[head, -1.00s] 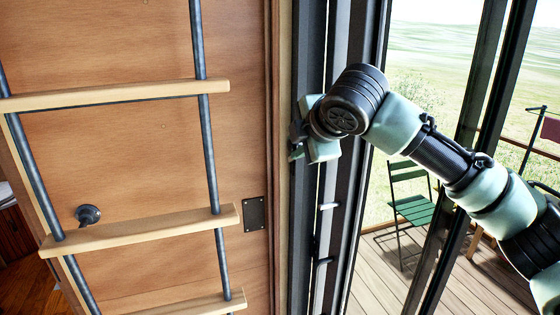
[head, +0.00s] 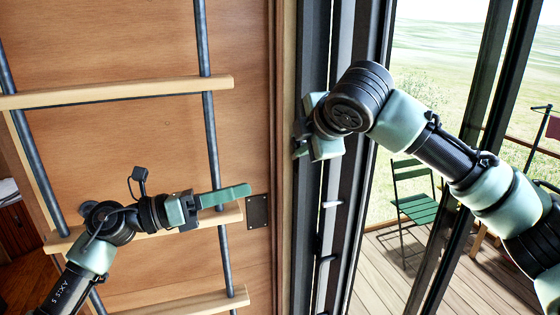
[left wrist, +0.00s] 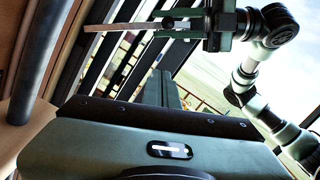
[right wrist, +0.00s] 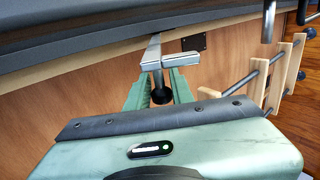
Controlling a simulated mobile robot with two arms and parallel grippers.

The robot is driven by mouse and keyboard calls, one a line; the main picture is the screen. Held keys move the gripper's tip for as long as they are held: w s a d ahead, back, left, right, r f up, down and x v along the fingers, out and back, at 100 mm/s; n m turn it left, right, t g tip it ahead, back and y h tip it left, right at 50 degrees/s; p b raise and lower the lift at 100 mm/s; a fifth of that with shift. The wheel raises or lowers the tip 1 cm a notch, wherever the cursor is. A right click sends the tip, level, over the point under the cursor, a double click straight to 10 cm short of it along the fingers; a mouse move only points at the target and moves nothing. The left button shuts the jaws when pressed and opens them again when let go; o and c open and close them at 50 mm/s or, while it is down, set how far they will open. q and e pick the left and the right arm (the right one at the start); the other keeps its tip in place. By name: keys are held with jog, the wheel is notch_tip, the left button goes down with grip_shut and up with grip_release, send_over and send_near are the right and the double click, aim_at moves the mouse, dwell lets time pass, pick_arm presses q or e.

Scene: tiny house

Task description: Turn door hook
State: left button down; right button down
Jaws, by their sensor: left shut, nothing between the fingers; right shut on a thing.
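The door hook (right wrist: 168,61) shows in the right wrist view as a silver lever with a black round end. It sits between the green fingers of my right gripper (right wrist: 160,90), which is shut on it. In the head view my right gripper (head: 302,142) is at the dark door frame, and its own body hides the hook. My left gripper (head: 236,196) is shut and empty. Its fingers point right, in front of the ladder and left of the door frame. The left wrist view shows its closed fingers (left wrist: 166,90) aimed toward the glass door side.
A ladder with wooden rungs (head: 120,91) and dark rails stands close to my left arm, before a wooden wall (head: 110,45). A dark plate (head: 257,211) is on that wall. Right of the frame is glass, with a green chair (head: 415,205) on the deck outside.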

pick_arm(q)
jog(key=w+d+r, duration=0.4)
jog(key=w+d, duration=0.1)
jog(key=d, duration=0.4)
jog(key=shift+d+r, duration=0.15)
jog(key=shift+r, duration=0.2)
